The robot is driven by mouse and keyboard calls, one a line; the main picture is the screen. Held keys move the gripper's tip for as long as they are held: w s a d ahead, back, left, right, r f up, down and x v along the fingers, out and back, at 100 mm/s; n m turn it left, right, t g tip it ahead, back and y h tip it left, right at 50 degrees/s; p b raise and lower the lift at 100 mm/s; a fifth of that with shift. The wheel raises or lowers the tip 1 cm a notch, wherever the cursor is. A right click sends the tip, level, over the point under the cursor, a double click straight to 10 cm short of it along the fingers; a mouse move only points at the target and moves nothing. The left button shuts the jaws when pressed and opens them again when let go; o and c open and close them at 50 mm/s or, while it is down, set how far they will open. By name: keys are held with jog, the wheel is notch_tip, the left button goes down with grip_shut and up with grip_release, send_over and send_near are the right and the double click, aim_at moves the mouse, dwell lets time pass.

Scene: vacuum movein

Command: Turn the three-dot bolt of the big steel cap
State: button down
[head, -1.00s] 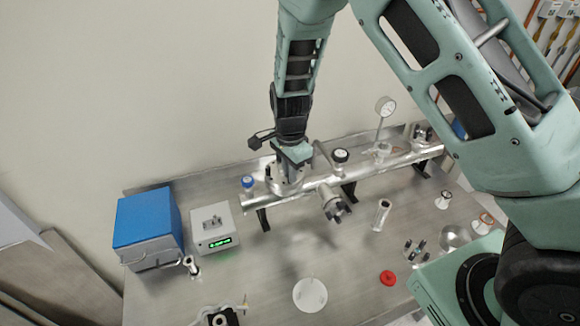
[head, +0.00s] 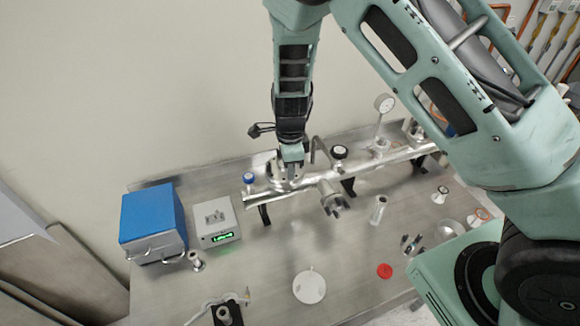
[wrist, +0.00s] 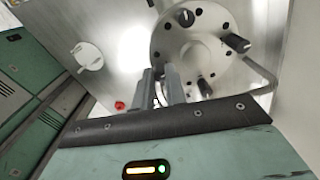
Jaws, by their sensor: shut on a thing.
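The big steel cap (head: 279,183) is a round flange at the left part of the steel pipe in the head view, partly hidden by my gripper (head: 291,170). In the wrist view the cap (wrist: 215,60) shows as a pale disc with holes and several black-headed bolts, one at the top (wrist: 187,17) and one at the right (wrist: 237,43). My gripper (wrist: 162,82) is pointed down at the cap's edge, its fingers close together. They are shut on a bolt there, which they mostly hide. I cannot make out any dot marks.
A blue knob (head: 249,178) stands close on the left. The blue box (head: 152,222) and grey meter (head: 215,222) are further left. A white disc (head: 309,287) lies in front.

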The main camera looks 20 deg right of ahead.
jog(key=shift+w, duration=0.1)
jog(key=c, duration=1.7)
grip_release()
notch_tip(320, 180, up, 18)
jog(key=b, duration=0.3)
jog(key=shift+f+b, duration=0.25)
jog(key=shift+b, duration=0.1)
